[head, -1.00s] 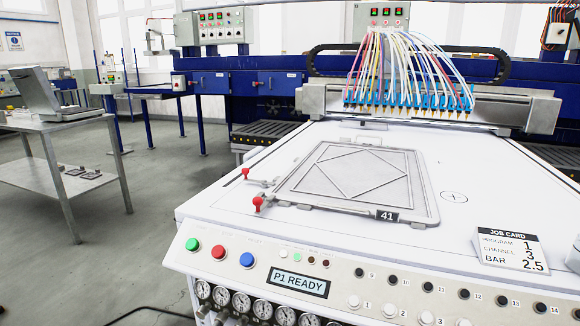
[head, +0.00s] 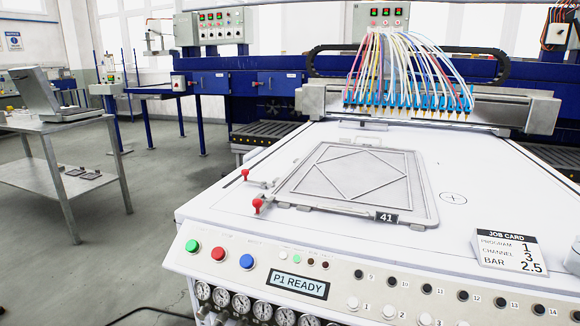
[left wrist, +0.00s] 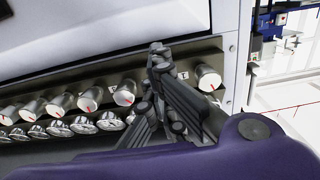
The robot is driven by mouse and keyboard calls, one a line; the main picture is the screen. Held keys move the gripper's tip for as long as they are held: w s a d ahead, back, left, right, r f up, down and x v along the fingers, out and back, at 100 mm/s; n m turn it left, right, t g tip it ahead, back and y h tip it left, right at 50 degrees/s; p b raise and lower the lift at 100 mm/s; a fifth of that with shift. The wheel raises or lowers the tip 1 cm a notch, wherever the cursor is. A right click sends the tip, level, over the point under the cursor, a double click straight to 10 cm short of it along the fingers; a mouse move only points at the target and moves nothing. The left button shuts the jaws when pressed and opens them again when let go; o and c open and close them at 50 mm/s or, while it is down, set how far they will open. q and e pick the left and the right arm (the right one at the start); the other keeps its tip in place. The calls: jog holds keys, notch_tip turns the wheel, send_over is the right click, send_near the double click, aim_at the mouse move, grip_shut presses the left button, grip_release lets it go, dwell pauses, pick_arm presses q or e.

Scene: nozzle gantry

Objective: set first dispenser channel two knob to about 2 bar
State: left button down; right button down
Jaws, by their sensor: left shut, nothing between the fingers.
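In the left wrist view a row of silver knobs with red pointer marks runs along a grey panel. One knob (left wrist: 208,77) is right of my left gripper (left wrist: 158,52), and another knob (left wrist: 127,92) is left of it. The gap between them is covered by my fingers, so any knob there is mostly hidden. My left gripper is shut and empty, close in front of the panel. I cannot tell whether it touches a knob. In the head view the gauges (head: 241,303) line the machine's front at the bottom, with knob tops just below. My right gripper is not in view.
Round gauges (left wrist: 83,125) sit below the knobs in the wrist view. The job card (head: 510,251) reads program 1, channel 3, bar 2.5. The display (head: 298,285) reads P1 READY. A framed plate marked 41 (head: 427,200) lies on the white table.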

pick_arm(q)
jog(key=shift+w+d+r, duration=0.1)
jog(key=shift+w+r, duration=0.1)
jog(key=shift+r, duration=0.25)
jog(key=shift+w+d+r, duration=0.1)
jog(key=shift+w+r, duration=0.1)
jog(key=shift+r, duration=0.2)
jog(key=shift+w+a, duration=0.1)
jog(key=shift+a, duration=0.2)
jog(key=shift+w+a, duration=0.1)
jog(key=shift+a, duration=0.05)
jog(key=shift+f, duration=0.1)
jog(key=f+p+v, duration=0.1)
jog(key=p+v, duration=0.1)
jog(key=v, duration=0.4)
jog(key=shift+s+f, duration=0.25)
jog(key=shift+a, duration=0.15)
